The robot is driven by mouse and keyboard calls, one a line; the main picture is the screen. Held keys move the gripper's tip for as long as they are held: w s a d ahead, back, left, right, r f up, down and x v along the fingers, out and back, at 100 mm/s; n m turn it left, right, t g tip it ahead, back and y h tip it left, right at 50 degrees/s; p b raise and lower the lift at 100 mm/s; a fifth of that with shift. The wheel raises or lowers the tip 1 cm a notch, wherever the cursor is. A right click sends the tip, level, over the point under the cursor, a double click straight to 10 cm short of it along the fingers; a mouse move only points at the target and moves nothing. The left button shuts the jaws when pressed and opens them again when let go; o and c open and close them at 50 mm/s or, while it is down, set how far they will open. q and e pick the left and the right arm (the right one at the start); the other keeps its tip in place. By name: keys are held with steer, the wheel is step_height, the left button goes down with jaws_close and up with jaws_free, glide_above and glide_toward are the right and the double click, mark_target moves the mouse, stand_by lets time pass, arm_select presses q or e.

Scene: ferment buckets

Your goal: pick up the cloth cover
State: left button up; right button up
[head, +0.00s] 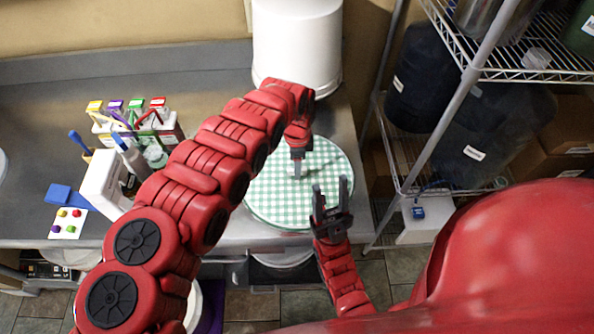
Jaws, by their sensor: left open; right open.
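The cloth cover (268,202) is a round, green-and-white checked piece. It lies flat at the front edge of the grey counter, in the middle of the head view. My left gripper (298,172) points down over the middle of the cloth, its fingertips close to it; I cannot tell whether they touch. It is open, with no cloth seen between its fingers. My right gripper (332,194) is open and empty, fingers upward in the picture, over the cloth's right front part. My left arm hides a little of the cloth's upper left edge.
A tall white bucket (297,45) stands behind the cloth. A rack of coloured-label bottles (135,125), a white box (103,182) and a card with coloured dots (68,223) are left on the counter. A wire shelf (520,62) with dark containers stands right.

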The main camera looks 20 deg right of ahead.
arm_select(q)
steer(key=shift+f, duration=0.7)
jaws_close()
